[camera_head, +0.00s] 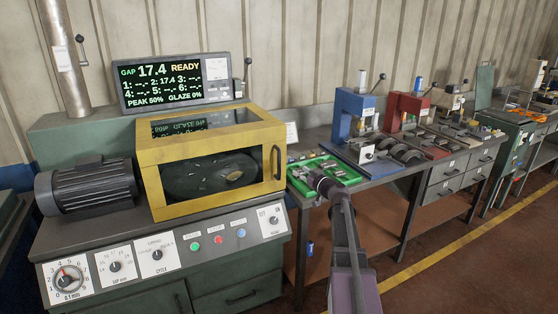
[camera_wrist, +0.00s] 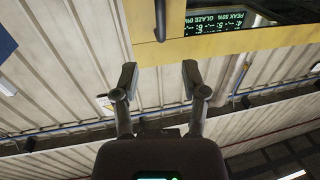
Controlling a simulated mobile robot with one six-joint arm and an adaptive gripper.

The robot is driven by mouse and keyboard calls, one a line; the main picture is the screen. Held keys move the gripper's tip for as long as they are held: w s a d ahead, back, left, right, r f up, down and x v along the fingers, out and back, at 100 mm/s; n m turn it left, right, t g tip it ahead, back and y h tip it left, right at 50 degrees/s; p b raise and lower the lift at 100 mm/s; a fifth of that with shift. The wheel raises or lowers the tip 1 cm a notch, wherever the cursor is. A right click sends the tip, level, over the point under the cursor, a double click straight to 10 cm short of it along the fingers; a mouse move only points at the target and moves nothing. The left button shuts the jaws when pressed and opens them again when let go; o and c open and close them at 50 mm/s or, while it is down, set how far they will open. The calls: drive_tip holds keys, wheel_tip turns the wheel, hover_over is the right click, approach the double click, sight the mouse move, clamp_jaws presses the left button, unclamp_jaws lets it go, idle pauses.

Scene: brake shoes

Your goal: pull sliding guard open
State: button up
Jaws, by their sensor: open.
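The sliding guard (camera_head: 160,190) is a yellow-framed box with clear panels on the grinding machine. It covers a dark round part inside. Its black upright handle (camera_head: 277,163) is on the right side of the front face. My gripper (camera_head: 300,174) is just to the right of the handle, apart from it. In the wrist view my gripper (camera_wrist: 159,76) is open with nothing between its fingers. The handle (camera_wrist: 160,18) shows beyond the fingertips, roughly in line with the gap between them. The guard's yellow edge (camera_wrist: 215,50) lies behind it.
A display (camera_head: 175,80) stands behind the guard, and a motor (camera_head: 88,187) sits left of it. The control panel (camera_head: 160,255) is below. A green tray (camera_head: 325,170) and a blue press (camera_head: 352,115) stand on the bench to the right, close to my gripper.

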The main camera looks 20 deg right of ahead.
drive_tip(key=shift+w, duration=0.15)
hover_over(279, 176)
drive_tip(key=shift+w+d, duration=0.25)
drive_tip(key=shift+w, duration=0.1)
idle(0.3)
drive_tip(key=shift+c, duration=0.2)
clamp_jaws()
